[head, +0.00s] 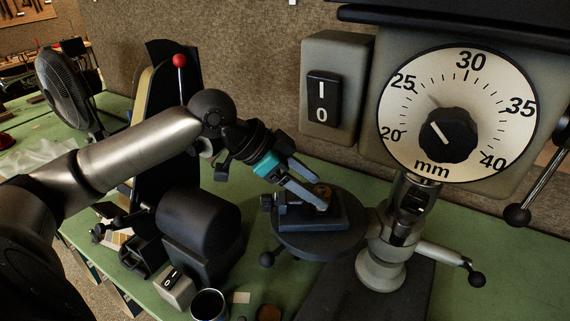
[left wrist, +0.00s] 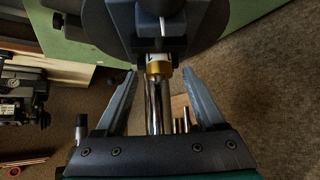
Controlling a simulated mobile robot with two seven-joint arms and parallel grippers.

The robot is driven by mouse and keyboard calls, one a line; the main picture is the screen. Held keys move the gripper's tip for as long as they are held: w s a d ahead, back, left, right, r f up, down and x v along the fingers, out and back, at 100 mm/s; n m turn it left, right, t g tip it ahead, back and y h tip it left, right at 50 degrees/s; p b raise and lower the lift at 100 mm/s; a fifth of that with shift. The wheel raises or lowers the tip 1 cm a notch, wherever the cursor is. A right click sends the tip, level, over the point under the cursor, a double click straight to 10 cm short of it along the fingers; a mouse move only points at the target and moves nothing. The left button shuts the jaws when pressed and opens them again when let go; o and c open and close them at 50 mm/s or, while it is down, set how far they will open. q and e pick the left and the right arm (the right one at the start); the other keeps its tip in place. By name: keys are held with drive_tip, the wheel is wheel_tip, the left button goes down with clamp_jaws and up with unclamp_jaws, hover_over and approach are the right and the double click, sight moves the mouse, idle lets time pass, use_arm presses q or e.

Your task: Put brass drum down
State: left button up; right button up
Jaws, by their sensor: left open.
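A small brass drum (head: 322,190) shows at the black vise (head: 306,215) on the round drill press table (head: 318,240). My left gripper (head: 321,195) reaches down to it from the left, its fingers around the drum and partly hiding it. In the left wrist view, a brass-coloured piece (left wrist: 157,68) sits between the two spread fingertips (left wrist: 160,72), with visible gaps on both sides. The gripper is open. I cannot tell exactly how the drum rests on the vise. My right gripper is not in view.
The drill press head with its mm dial (head: 455,120) stands at the right. A switch box (head: 337,88) is behind. A black grinder-like machine (head: 200,225) and a dark cup (head: 208,304) stand left of the table.

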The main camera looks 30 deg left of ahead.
use_arm(q)
drive_tip(key=v, duration=0.3)
drive_tip(key=shift+s+a+b, duration=0.15)
drive_tip(key=shift+a+b, duration=0.05)
drive_tip(key=shift+b, duration=0.1)
drive_tip(key=shift+b+v, duration=0.6)
drive_tip(key=shift+v, duration=3.2)
drive_tip(key=shift+d+r, duration=0.1)
drive_tip(key=shift+d, duration=0.05)
